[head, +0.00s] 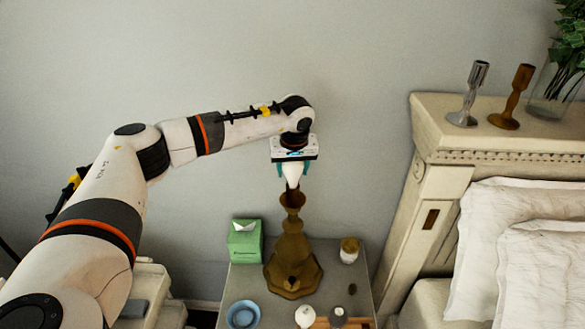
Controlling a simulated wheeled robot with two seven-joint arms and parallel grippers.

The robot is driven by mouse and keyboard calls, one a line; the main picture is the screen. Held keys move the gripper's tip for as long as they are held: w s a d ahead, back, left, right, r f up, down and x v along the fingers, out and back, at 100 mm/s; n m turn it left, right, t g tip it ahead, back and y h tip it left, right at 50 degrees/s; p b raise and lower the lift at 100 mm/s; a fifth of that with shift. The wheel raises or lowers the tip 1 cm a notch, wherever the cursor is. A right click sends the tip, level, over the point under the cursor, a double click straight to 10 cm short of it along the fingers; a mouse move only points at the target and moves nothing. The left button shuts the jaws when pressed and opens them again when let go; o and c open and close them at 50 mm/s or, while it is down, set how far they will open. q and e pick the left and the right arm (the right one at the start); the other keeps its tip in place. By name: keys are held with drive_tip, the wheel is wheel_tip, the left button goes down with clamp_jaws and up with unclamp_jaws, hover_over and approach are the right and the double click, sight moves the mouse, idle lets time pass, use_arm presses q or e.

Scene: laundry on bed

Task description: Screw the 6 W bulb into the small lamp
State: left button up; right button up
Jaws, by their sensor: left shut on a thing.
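The small lamp (291,252) is a brown, turned stand on the nightstand, upright with a wide foot and a cup-like top. My left gripper (293,168) points down above the lamp's top and is shut on a white bulb (292,174). The bulb's narrow end points down at the lamp's socket; I cannot tell whether it touches it. Another white, round bulb-like thing (305,316) is on the nightstand near its front. No wattage marking can be read. My right gripper is not in view.
The nightstand (243,277) also holds a green tissue box (245,240), a blue bowl (243,314), a jar with a brown lid (349,250) and a small dark object (352,289). The bed headboard (440,150) with two candlesticks stands to the right. A wall is behind.

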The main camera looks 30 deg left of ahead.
use_arm(q)
drive_tip(key=m, duration=0.3)
drive_tip(key=shift+t+h, duration=0.3)
drive_tip(key=shift+m+h+b, duration=0.3)
drive_tip(key=shift+m, duration=0.7)
drive_tip(key=shift+d+m, duration=0.1)
drive_tip(key=shift+m, duration=0.7)
drive_tip(key=m+h, duration=0.1)
drive_tip(key=m, duration=0.2)
drive_tip(key=shift+b, duration=0.35)
drive_tip(key=o, duration=0.8)
